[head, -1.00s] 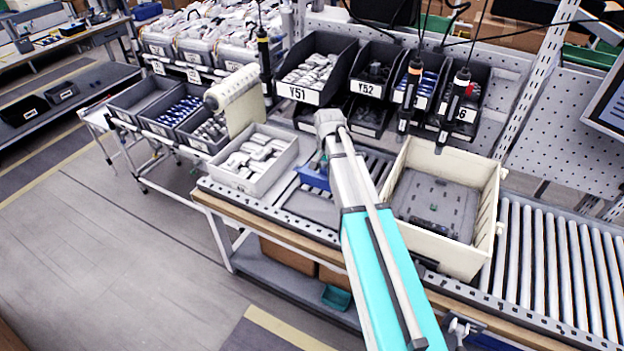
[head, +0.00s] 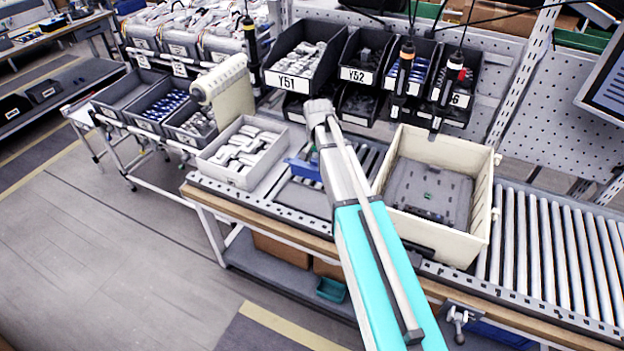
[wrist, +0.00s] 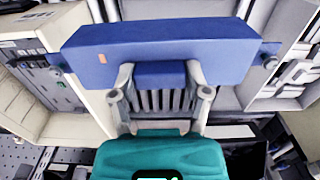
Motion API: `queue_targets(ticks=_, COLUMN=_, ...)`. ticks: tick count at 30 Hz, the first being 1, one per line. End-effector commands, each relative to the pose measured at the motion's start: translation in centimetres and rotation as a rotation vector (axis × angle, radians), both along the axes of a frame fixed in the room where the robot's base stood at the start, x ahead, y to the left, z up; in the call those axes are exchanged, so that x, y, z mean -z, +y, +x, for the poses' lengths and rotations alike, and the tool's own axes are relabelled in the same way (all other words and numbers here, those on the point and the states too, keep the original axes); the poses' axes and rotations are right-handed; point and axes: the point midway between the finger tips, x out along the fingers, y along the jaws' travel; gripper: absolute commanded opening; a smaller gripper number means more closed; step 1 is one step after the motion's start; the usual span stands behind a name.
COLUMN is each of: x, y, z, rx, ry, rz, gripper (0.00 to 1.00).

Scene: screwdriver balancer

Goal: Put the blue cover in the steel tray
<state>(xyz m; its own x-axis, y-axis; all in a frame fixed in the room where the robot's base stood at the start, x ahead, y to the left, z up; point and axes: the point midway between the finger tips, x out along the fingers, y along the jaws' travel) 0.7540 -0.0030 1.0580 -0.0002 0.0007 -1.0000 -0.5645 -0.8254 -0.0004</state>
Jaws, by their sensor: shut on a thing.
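The blue cover (wrist: 160,52) is a long blue block with a small orange mark and a metal pin at each end. My gripper (wrist: 161,92) is shut on its narrower blue middle part, one finger on each side. In the head view the blue cover (head: 306,169) shows partly behind my arm, between the white box and the cream bin. My gripper is hidden there by my arm. A flat grey metal surface (head: 302,198), seemingly the steel tray, lies on the roller line below the cover. My arm covers part of it, and the gap beneath the cover cannot be told.
The white box (head: 240,176) of pale fittings stands to the left. The cream bin (head: 446,240), with a dark grey insert, stands to the right. Black bins (head: 291,82) line the back, and hanging screwdrivers (head: 403,66) dangle behind the line. Bare rollers (head: 555,250) lie far right.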

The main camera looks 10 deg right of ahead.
Motion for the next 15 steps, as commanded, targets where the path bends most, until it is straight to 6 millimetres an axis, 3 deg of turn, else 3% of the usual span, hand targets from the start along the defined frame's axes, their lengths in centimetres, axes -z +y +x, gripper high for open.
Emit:
queue_targets(ticks=1, x=1.5, y=0.0, z=0.6, rx=0.002, ry=0.0, rz=0.0, gripper=0.01)
queue_targets(ticks=15, x=9.5, y=0.3, z=5.0, rx=0.019, ry=0.001, rz=0.001, gripper=0.01)
